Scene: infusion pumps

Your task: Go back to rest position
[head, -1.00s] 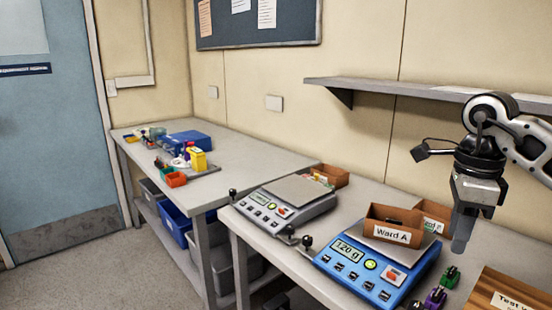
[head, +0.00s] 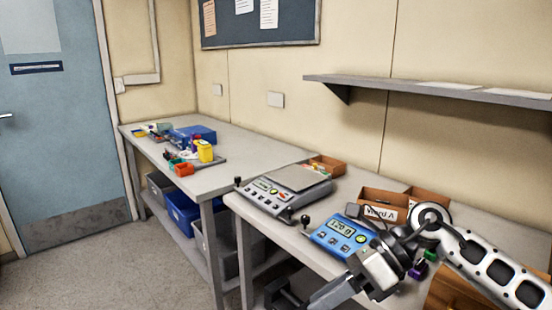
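My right gripper (head: 335,290) reaches in from the right and points down and left, low in front of the near table's front edge. Its fingers are seen from the side, so whether they are open or shut is unclear; nothing shows held in it. The "Ward A" box (head: 384,201) is at the back of the blue scale, apart from the gripper. My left gripper is out of view.
A wooden block (head: 448,290) is partly behind my forearm. The far table (head: 230,160) holds a blue case (head: 192,135) and small bins. A wall shelf (head: 430,92) is above.

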